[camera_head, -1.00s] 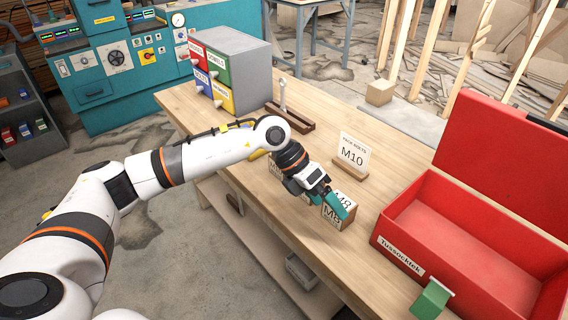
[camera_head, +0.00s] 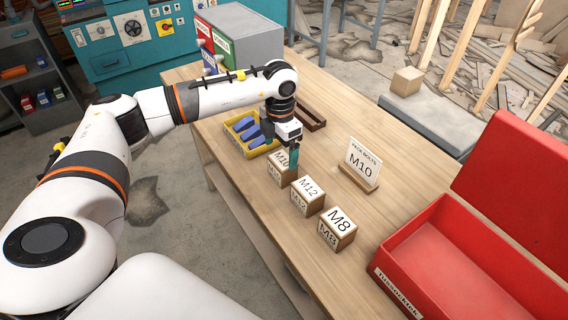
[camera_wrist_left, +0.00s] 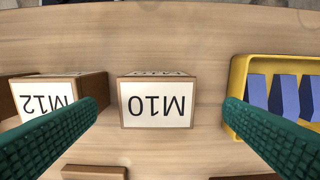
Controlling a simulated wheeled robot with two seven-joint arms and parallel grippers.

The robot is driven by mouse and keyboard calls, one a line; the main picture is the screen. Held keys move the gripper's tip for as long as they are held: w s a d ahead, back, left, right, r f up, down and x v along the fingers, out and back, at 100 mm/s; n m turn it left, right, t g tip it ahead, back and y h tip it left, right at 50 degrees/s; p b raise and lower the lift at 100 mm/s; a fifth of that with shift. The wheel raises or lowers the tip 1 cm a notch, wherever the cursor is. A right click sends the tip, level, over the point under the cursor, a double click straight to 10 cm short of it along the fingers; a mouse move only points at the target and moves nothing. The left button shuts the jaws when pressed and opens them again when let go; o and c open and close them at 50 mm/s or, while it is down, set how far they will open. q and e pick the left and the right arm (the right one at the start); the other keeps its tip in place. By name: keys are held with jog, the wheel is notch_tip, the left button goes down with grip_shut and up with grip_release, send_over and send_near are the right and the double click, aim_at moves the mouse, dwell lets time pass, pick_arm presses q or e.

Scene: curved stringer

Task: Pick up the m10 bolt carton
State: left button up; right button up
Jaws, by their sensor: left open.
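The M10 bolt carton (camera_head: 281,170) is a small brown box with white labels. It stands on the wooden table at the far end of a row of three cartons. My left gripper (camera_head: 294,154) is right by it, pointing down, its near side partly overlapping the carton's top in the head view. In the left wrist view the M10 carton (camera_wrist_left: 156,101) sits between the two green fingers (camera_wrist_left: 165,115), which are open and apart from it. The label reads upside down there. My right gripper is in neither view.
The M12 carton (camera_head: 308,195) and M8 carton (camera_head: 337,229) stand nearer along the row. A yellow bin (camera_head: 250,136) with blue pieces is close on the other side. A "PACK BOLTS M10" sign (camera_head: 361,165) stands behind, and an open red box (camera_head: 455,260) is at the right.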

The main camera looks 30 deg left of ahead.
aim_at(282, 160)
pick_arm(q)
notch_tip(282, 160, down, 2)
jog(key=shift+f, duration=0.1)
jog(key=shift+w+d+f, duration=0.1)
jog(key=shift+w+f, duration=0.05)
jog(key=shift+f, duration=0.15)
notch_tip(282, 160, down, 4)
jog(key=shift+d+f+p, duration=0.15)
jog(key=shift+p, duration=0.9)
jog(key=shift+f, duration=0.4)
jog(key=c, duration=1.3)
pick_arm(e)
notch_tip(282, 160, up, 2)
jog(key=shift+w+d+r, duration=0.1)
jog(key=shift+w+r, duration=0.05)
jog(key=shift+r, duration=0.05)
